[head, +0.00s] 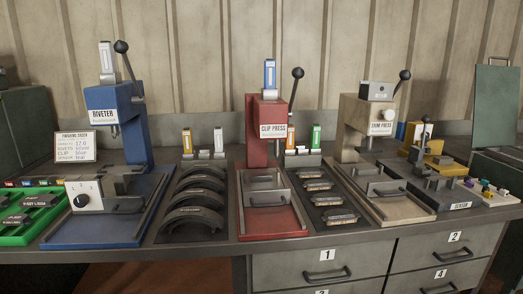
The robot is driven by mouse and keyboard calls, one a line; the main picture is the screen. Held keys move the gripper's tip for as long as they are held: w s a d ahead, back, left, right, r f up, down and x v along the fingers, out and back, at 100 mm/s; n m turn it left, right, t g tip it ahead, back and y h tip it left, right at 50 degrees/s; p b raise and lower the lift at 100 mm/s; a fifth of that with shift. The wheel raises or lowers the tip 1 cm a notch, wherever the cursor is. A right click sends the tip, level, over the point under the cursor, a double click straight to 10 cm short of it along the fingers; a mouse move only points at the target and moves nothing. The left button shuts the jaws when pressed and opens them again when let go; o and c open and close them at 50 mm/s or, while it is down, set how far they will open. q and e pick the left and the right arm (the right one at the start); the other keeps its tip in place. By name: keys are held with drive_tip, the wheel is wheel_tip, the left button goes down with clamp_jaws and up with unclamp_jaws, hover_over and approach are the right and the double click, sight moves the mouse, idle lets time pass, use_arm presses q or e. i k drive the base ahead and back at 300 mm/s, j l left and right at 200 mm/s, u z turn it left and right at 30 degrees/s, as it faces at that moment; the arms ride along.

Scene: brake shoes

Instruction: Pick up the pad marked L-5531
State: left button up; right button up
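Several small pads with pale label strips lie in a column in a dark tray (357,224) between the red and beige presses. The nearest pad (340,216) is at the tray's front and another pad (313,174) is at its back. Their markings are too small to read, so I cannot tell which one is L-5531. Several black curved shoes (192,213) with small labels lie in another dark tray left of the red press. Dark labelled pieces (17,219) lie in a green tray at the far left; their labels are not clearly legible. Neither of my grippers is in view.
A blue riveter (135,140), red clip press (257,135) and beige shim press (355,135) stand on the grey bench, with raised levers. A finishing order card (75,147) stands at left. Numbered drawers (320,268) are below the bench. A yellow device (433,161) stands at right.

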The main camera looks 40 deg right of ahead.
sight(336, 217)
drive_tip(key=z, duration=2.7)
